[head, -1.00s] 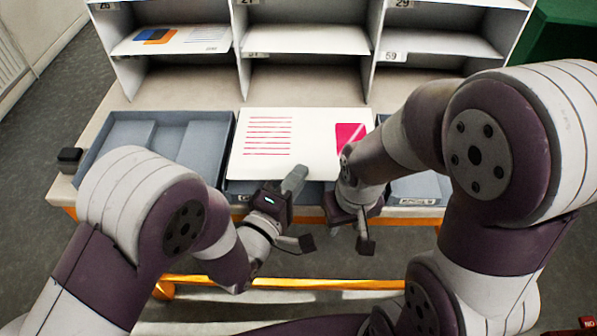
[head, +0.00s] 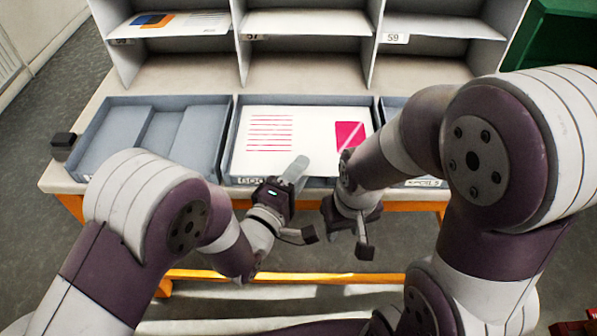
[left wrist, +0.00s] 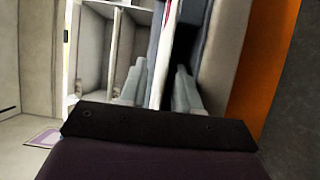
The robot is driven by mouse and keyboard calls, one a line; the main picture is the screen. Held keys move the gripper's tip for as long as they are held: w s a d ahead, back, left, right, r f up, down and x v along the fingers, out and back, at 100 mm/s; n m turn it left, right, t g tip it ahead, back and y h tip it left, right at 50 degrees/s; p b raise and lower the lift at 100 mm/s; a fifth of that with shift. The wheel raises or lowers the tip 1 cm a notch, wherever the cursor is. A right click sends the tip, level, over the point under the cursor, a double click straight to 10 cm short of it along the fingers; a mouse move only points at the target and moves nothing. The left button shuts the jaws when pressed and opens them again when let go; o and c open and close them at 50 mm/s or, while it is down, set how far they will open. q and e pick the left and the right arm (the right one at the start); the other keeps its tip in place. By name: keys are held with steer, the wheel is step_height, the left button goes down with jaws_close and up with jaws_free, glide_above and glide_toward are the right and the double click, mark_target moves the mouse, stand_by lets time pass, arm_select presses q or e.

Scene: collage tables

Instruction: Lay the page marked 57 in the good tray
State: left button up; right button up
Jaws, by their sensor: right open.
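A white page (head: 310,143) with red lines on its left and a magenta block on its right lies flat inside the middle blue-grey tray (head: 236,140). The tray's front label (head: 250,181) is partly covered and seems to read GOOD. I cannot read a number on the page. My left gripper (head: 297,170) is at the tray's front edge, over the page's near edge. In the left wrist view its fingers (left wrist: 158,88) stand apart, with a thin white and red edge between them. My right gripper (head: 350,208) is open beside the tray's front right, its fingers mostly hidden.
An empty-looking blue-grey tray (head: 88,152) stands at the left. Another tray (head: 392,102) at the right is mostly hidden by my right arm. A white pigeonhole shelf (head: 305,22) stands behind, with a 59 label (head: 397,38). A small black box (head: 63,145) sits at the table's left edge.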

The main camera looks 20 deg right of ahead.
arm_select(q)
steer(key=p+v, duration=0.1)
steer(key=v, duration=1.1)
steer(key=shift+s+a, duration=0.15)
steer(key=shift+s, duration=0.1)
